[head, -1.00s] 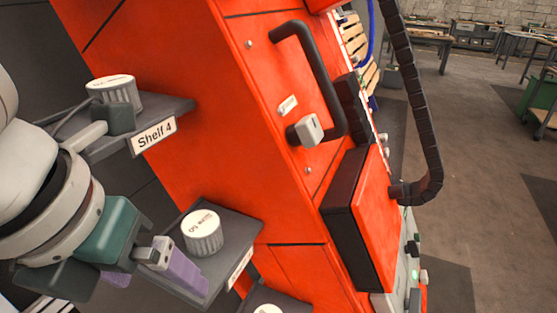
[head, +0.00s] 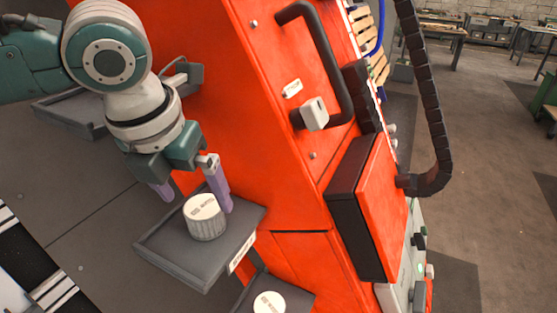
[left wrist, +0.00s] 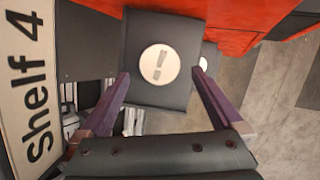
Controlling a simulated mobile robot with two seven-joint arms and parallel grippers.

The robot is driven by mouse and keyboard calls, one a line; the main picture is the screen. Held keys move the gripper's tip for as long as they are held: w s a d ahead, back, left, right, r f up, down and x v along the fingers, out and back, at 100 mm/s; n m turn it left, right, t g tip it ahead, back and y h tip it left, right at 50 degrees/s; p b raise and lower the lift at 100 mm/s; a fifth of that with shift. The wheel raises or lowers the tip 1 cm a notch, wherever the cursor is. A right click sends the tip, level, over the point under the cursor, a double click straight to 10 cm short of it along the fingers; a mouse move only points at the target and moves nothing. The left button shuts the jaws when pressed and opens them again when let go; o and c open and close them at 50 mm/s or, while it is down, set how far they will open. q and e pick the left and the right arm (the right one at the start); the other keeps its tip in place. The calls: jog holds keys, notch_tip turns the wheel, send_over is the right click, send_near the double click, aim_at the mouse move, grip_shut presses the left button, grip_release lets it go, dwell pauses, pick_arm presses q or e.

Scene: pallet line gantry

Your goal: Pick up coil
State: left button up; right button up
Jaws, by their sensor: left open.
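A coil (head: 205,218), a grey ribbed cylinder with a white printed top, stands upright on a dark grey shelf (head: 165,250). My left gripper (head: 194,198) points down just behind and above this coil, its purple fingers open and apart. In the left wrist view the coil's round white top (left wrist: 159,65) shows between the fingertips, a little beyond them, with clear room on both sides. I see no contact. A second white-topped coil (head: 269,303) sits on a lower shelf, cut by the bottom edge. My right gripper is out of view.
The red cabinet (head: 285,180) with a black handle (head: 325,65) and a red box (head: 370,210) stands just right of the shelves. A "Shelf 4" label (left wrist: 30,90) fills the wrist view's left edge. Open floor lies at right.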

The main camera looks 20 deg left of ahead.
aim_at(202, 207)
pick_arm(q)
jog(key=x, duration=0.5)
jog(key=shift+w+b, duration=0.15)
jog(key=shift+b, duration=0.2)
jog(key=shift+c, duration=0.2)
jog(key=c, duration=1.5)
grip_shut()
jog(key=shift+r, duration=0.15)
